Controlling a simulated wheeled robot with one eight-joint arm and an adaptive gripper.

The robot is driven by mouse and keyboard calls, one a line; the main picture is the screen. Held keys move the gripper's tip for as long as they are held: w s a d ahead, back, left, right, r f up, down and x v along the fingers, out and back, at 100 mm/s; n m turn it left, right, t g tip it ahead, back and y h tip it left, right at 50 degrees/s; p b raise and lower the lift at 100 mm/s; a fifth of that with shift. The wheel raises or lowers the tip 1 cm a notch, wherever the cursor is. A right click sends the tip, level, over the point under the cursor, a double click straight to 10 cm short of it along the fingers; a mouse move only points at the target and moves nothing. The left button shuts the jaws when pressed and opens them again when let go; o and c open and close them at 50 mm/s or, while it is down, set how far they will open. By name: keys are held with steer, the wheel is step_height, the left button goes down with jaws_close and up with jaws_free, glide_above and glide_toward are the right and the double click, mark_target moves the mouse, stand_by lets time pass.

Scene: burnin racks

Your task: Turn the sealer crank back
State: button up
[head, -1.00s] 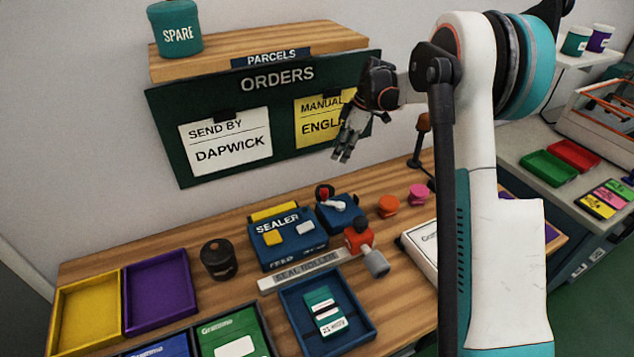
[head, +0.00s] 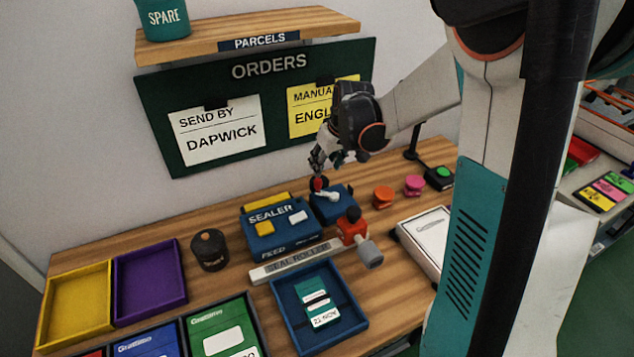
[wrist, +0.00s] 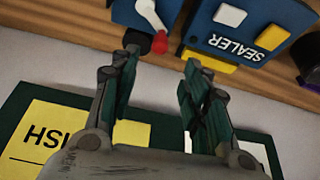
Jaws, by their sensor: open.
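The blue sealer (head: 284,232) sits on the wooden bench, with a yellow and a white button on top. A smaller blue block (head: 335,208) stands to its right and carries the crank, a white arm (head: 327,196) with a red knob (head: 318,184). In the wrist view the crank's white arm (wrist: 150,14) and red knob (wrist: 160,42) appear upside down, at the top. My gripper (head: 326,162) is open and empty above the crank, pointing down. In the wrist view its fingers (wrist: 162,70) are spread, with the knob beyond them; I see no contact.
An orange-red block with a grey cylinder (head: 371,255) and the seal roller bar (head: 292,264) are in front. A blue tray (head: 354,337) holds a green packet. A black lidded jar (head: 209,251) stands left. The orders board (head: 225,150) is close behind my gripper.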

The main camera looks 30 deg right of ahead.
mark_target(318, 180)
steer(key=b+x, duration=0.3)
steer(key=x, duration=0.7)
steer(key=shift+f, duration=0.15)
jaws_close()
